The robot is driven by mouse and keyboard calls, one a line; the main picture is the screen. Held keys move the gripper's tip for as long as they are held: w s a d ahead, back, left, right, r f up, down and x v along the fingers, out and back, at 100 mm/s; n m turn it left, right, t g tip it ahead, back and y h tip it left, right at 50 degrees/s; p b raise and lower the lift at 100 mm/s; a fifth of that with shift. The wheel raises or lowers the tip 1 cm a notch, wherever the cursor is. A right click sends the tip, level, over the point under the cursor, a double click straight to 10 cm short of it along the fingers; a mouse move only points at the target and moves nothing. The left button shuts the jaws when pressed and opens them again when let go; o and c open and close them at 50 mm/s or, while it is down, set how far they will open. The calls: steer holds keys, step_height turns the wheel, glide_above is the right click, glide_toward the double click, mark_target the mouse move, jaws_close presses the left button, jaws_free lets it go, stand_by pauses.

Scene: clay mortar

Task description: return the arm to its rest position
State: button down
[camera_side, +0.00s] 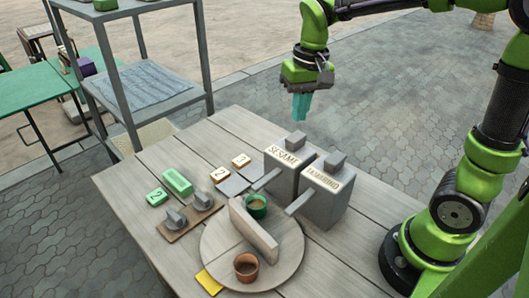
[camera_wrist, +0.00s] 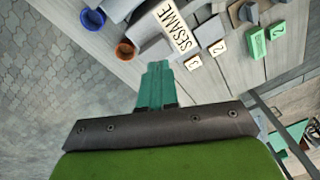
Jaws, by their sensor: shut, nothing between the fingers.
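My gripper (camera_side: 301,106) is in the air, above and behind the two grey dispenser boxes, its teal fingers pointing down and apart from everything. In the wrist view my gripper (camera_wrist: 157,70) shows its teal fingers together, with nothing between them. The table (camera_side: 130,180) lies below it. The grey box labelled SESAME (camera_side: 284,175) stands upright on the table, with a second labelled box (camera_side: 322,195) to its right.
A round board (camera_side: 222,270) carries an upright grey divider (camera_side: 251,229), a green cup (camera_side: 257,206) and a brown cup (camera_side: 246,267). Green blocks (camera_side: 177,182), number tiles (camera_side: 241,160) and a wooden holder (camera_side: 190,222) lie left. A metal shelf (camera_side: 125,98) stands behind left. Air around my gripper is clear.

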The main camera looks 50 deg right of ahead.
steer(key=s+a+r+n+t+y, duration=0.1)
steer(key=s+a+r+t, duration=0.1)
steer(key=s+t, duration=0.4)
steer(key=shift+s+a+r+y, duration=0.2)
steer(key=shift+s+r+y, duration=0.1)
steer(key=shift+s, duration=2.15)
